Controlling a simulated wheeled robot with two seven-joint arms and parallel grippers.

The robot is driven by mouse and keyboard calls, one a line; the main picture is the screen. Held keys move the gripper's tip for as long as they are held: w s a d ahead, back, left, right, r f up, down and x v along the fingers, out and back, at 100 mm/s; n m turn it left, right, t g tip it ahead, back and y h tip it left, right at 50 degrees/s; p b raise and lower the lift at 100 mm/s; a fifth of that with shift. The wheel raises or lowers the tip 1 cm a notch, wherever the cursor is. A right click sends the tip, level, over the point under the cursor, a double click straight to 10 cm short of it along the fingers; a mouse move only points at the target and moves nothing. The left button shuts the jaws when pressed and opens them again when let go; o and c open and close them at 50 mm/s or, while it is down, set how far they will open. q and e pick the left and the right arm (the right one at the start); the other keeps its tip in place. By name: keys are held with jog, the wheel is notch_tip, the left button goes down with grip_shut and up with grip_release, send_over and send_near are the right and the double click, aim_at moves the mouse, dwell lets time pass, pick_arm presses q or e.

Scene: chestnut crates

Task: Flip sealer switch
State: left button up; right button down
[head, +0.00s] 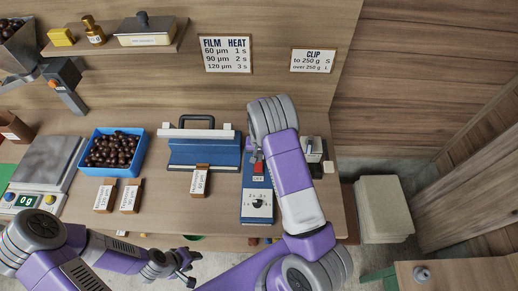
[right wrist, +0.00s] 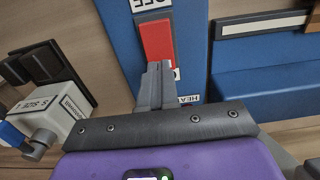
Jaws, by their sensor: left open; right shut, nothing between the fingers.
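The sealer (head: 205,151) is a blue bar unit with a black handle, standing at the back of the bench. Its blue control box (head: 257,201) stands to its right, with a dial and a red switch (head: 258,167) above a white label. The red switch (right wrist: 157,42) also shows in the right wrist view. My right gripper (head: 256,156) is shut and empty; its fingertips (right wrist: 155,68) overlap the near end of the switch, and I cannot tell whether they touch it. My left gripper (head: 188,276) is open and empty, low near the bench's front edge.
A blue crate of chestnuts (head: 87,140) and a scale (head: 45,170) stand on the left. Small brown tagged cards (head: 200,181) stand along the bench. A clipping device (head: 313,150) is right of the control box. My right arm covers part of the bench.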

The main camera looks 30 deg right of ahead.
jog(key=shift+f, duration=0.55)
jog(key=shift+f+b, duration=0.3)
jog(key=shift+b, duration=0.1)
jog(key=shift+r, duration=0.15)
jog(key=shift+s, duration=0.1)
